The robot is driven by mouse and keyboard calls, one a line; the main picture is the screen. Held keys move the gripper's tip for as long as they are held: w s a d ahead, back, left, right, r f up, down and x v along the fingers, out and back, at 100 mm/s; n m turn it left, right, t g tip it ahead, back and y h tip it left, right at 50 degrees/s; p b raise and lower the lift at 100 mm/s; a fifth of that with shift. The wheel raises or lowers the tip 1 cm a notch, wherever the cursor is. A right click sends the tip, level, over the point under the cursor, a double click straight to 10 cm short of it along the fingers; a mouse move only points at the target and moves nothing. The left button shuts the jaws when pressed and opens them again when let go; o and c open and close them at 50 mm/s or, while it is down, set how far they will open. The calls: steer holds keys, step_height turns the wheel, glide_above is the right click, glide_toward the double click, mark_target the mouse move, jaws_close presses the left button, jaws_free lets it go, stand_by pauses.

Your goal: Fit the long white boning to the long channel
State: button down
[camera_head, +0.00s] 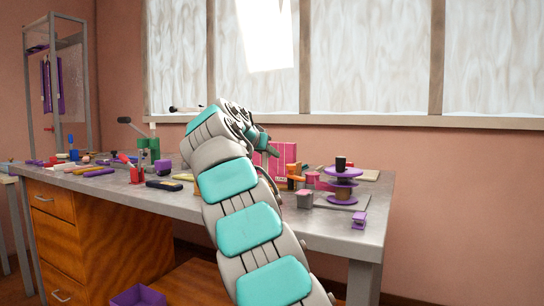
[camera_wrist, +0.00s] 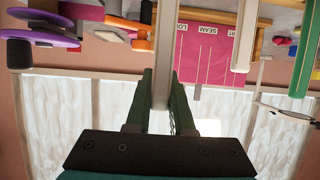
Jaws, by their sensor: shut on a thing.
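In the wrist view, my gripper (camera_wrist: 162,84) is shut on a long white strip (camera_wrist: 166,42), the boning, which runs from between the green fingers to the top edge. Behind it is a pink panel (camera_wrist: 205,62) with thin channel lines; one label reads SEAM, and another is partly covered. The held strip crosses in front of the panel's left side, and I cannot tell whether they touch. In the head view the pink panel (camera_head: 288,152) stands on the bench just right of my gripper (camera_head: 262,141); the held strip is not discernible there.
A purple spool stand (camera_head: 343,172) and orange part (camera_head: 294,172) stand on the bench (camera_head: 320,230). Tools crowd the left; a window is behind.

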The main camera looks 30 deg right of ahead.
steer(key=shift+f, duration=0.1)
steer(key=shift+f, duration=0.15)
steer(key=c, duration=0.8)
jaws_free()
